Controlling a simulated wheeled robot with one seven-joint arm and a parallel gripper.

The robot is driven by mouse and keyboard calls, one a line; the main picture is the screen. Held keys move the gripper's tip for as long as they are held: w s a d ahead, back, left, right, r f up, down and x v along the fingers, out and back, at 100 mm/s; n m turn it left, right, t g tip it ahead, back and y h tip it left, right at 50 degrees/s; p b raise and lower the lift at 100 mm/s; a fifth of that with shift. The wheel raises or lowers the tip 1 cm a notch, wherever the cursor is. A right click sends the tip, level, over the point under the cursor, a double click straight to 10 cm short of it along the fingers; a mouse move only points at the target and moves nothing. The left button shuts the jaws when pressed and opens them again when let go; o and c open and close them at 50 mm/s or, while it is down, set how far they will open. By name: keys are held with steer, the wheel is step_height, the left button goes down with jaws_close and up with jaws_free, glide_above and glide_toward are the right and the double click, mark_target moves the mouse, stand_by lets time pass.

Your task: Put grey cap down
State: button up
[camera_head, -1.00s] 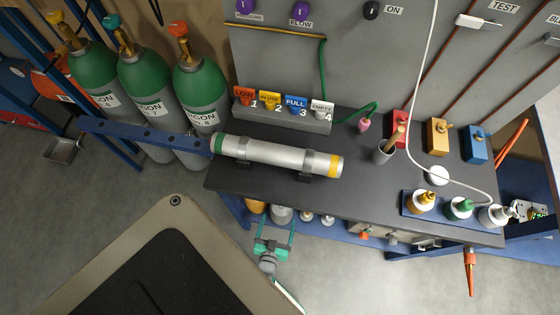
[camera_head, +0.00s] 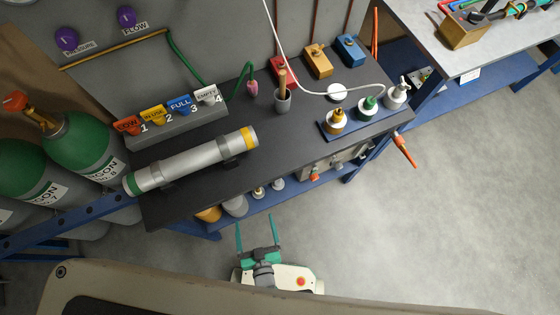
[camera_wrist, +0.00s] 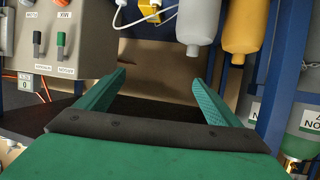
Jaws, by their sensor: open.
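My gripper (camera_head: 257,222) is open, with two green fingers apart, in front of the dark bench and below its front edge in the head view. It also shows in the wrist view (camera_wrist: 158,80), with nothing between the fingers. I cannot make out a loose grey cap in either view.
A silver cylinder (camera_head: 190,160) lies in cradles on the dark bench (camera_head: 235,165). Gas cylinders (camera_head: 85,145) stand left. Floor at right is clear.

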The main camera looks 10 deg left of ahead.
steer(key=d+r+m+h, duration=0.1)
steer(key=d+r, duration=0.2)
steer(key=r, duration=0.6)
steer(key=s+d+r+m+t+h, duration=0.1)
steer(key=d+r, duration=0.3)
steer(key=r, duration=0.5)
steer(key=s+d+r+m+t+h, duration=0.1)
steer(key=d+r+m+h, duration=0.1)
steer(key=r, duration=0.8)
steer(key=shift+d+h, duration=0.5)
steer(key=shift+d, duration=0.5)
